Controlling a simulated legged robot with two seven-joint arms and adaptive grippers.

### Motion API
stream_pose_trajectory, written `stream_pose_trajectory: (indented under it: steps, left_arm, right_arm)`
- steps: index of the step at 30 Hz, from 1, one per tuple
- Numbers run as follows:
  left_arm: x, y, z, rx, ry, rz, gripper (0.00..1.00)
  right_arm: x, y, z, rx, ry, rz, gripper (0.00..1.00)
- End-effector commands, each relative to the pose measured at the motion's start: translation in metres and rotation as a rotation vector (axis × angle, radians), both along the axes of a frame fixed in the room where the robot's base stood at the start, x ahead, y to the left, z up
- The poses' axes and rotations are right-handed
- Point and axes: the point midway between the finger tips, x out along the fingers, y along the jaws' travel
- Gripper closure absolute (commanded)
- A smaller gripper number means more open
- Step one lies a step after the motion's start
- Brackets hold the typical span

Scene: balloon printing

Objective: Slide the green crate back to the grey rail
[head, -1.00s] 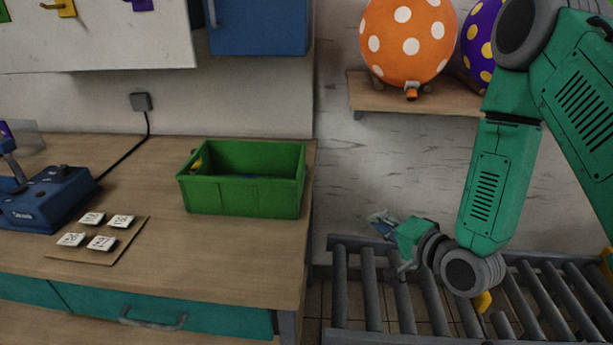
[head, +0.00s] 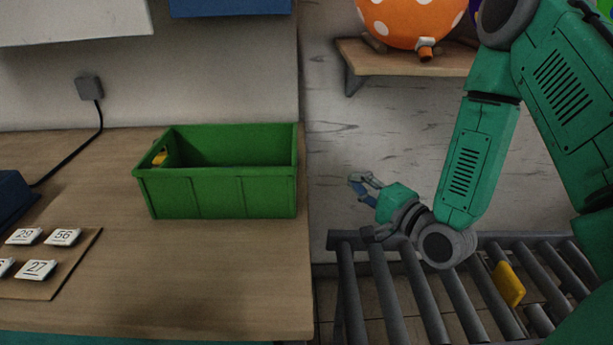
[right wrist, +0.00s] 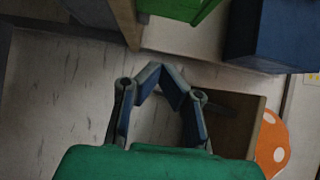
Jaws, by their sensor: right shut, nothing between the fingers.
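In the right wrist view my right gripper (right wrist: 163,78) points up toward a piece of the green crate (right wrist: 178,7) at the top. I cannot make out a grey rail on the table. My left gripper is out of view.
A grey roller conveyor (head: 407,300) with a yellow piece (head: 508,284) lies right of the table. A shelf (head: 405,57) with an orange dotted balloon (head: 413,20) hangs above. Number tiles (head: 38,270) lie front left. A cable runs from a wall socket (head: 89,88).

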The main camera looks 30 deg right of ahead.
Motion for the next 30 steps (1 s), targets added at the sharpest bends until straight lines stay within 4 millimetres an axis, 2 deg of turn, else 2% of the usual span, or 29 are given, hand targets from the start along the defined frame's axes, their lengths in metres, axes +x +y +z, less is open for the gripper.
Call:
stream_pose_trajectory:
  steps: [1,5,8,19,24,30]
  left_arm:
    - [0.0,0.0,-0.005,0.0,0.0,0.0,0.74]
    - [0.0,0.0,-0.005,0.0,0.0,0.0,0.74]
    - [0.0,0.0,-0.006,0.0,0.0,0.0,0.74]
    - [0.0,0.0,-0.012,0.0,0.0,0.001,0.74]
    - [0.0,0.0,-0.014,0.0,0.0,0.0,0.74]
    - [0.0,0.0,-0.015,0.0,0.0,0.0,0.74]
  right_arm:
    - [0.001,0.001,-0.005,0.0,-0.001,0.001,1.0]
    - [0.01,0.005,-0.003,-0.006,-0.001,0.004,1.0]
    - [0.026,0.008,-0.001,-0.007,-0.003,0.005,1.0]
    - [0.104,0.008,-0.004,-0.003,-0.003,0.004,1.0]
    - [0.105,0.036,-0.004,-0.001,0.001,0.004,1.0]
    - [0.107,0.049,-0.003,-0.002,0.0,0.003,1.0]
